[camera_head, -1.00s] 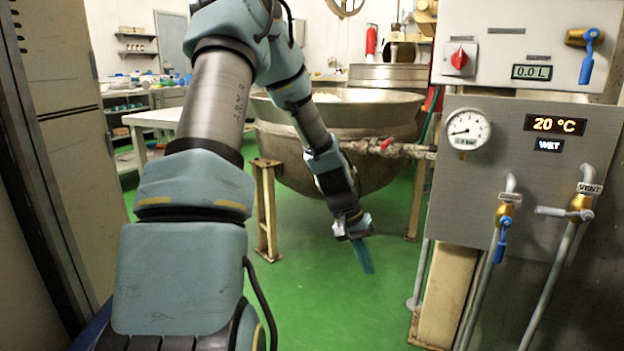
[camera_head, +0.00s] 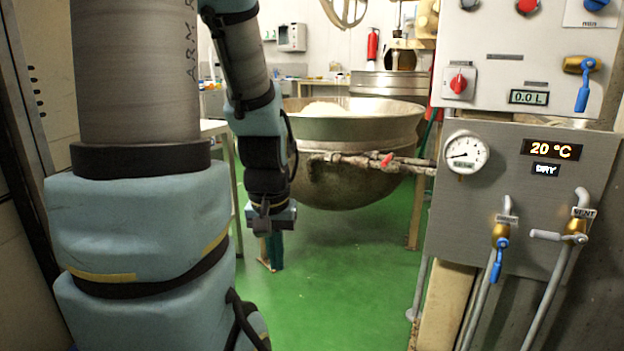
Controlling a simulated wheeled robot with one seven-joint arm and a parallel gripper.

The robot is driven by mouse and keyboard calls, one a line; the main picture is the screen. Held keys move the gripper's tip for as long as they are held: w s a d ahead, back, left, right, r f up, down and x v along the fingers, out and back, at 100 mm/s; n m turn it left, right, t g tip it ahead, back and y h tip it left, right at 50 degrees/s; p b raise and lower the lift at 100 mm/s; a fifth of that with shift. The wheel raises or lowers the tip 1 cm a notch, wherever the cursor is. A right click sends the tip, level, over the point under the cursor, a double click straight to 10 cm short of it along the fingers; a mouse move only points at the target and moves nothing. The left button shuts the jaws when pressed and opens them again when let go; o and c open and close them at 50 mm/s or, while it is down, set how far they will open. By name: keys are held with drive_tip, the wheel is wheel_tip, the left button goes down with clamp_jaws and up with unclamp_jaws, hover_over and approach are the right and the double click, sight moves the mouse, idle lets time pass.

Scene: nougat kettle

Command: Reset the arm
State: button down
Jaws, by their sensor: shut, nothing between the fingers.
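My arm runs down the left side of the view. My gripper (camera_head: 275,252) hangs at the arm's end, pointing down over the green floor, with its teal fingers together and nothing between them. It is in front of and left of the big metal kettle (camera_head: 355,185), seen apart from the control panel on the right.
The control panel (camera_head: 560,235) shows 20 °C and DRY, with a pressure gauge (camera_head: 466,153), a red knob (camera_head: 458,84) and blue-handled valves. A pipe with a red handle (camera_head: 386,160) crosses before the kettle. A cabinet (camera_head: 30,100) stands at the left edge. Green floor (camera_head: 340,270) is clear between.

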wheel_tip(320, 180, up, 23)
drive_tip(key=p, duration=2.1)
drive_tip(key=shift+f, duration=0.2)
